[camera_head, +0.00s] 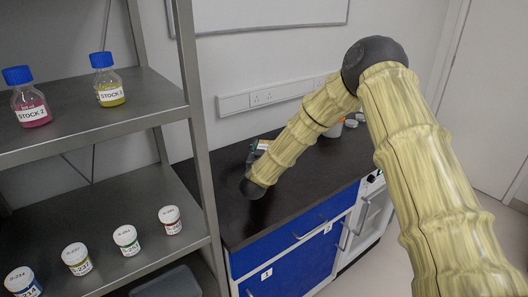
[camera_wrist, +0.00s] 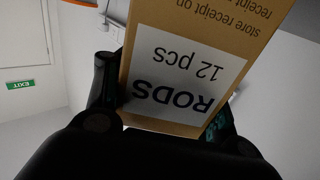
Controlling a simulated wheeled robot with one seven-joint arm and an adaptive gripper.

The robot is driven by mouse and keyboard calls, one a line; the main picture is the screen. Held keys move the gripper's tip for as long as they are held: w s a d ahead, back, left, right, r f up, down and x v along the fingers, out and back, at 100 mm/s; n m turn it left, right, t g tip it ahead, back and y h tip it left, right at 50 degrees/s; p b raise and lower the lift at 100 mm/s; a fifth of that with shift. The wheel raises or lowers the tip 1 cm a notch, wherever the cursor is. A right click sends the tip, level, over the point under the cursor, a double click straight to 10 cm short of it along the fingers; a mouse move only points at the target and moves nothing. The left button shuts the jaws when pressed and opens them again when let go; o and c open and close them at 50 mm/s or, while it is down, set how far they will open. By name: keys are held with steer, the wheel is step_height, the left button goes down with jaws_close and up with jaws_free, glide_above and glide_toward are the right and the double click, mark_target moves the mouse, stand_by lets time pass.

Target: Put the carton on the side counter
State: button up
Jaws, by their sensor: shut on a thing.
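The carton (camera_wrist: 205,25) is a brown box with a white label reading "RODS 12 pcs", upside down in the wrist view. My gripper (camera_wrist: 165,102) is shut on it, with one dark finger at each side. In the head view my arm reaches over the dark side counter (camera_head: 238,212). I cannot tell whether the carton touches the counter.
A metal shelf rack (camera_head: 92,115) stands at left, holding two blue-capped stock bottles above and several white-lidded jars below. Small containers (camera_head: 351,123) stand on the counter's far right part, behind my arm. Blue cabinets (camera_head: 290,262) are below. The counter's near left part is bare.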

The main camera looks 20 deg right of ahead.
steer(key=shift+f, duration=0.6)
steer(key=shift+f, duration=0.15)
steer(key=o, duration=1.2)
steer(key=shift+o, duration=0.2)
steer(key=shift+r, duration=0.2)
steer(key=b+v, duration=0.2)
steer(key=v, duration=0.8)
steer(key=shift+s+a+f, duration=0.1)
steer(key=shift+s+a, duration=0.05)
steer(key=shift+b+v, duration=0.3)
steer(key=shift+v, duration=0.5)
